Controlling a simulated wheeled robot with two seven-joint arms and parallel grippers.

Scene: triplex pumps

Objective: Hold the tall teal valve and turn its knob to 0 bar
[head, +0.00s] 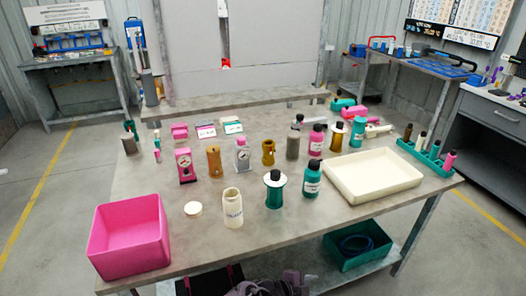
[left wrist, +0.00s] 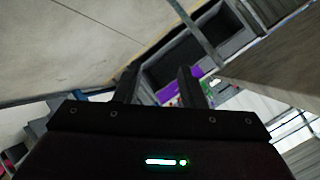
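A teal spool-shaped piece with a pale top plate and a black knob (head: 275,189) stands upright near the front middle of the table. It looks like the tall teal valve; its scale is too small to read. My left gripper (left wrist: 158,82) shows in the left wrist view with its two dark fingers apart and nothing between them. No valve shows in that view, so the gripper is away from it. In the head view I cannot clearly make out either gripper among the dark shapes at the bottom edge.
Close by stand a white jar (head: 232,208), a teal bottle (head: 312,181) and a large cream tray (head: 373,178). A pink bin (head: 129,238) is at the front left. Pink gauge blocks (head: 184,166) and several bottles stand behind.

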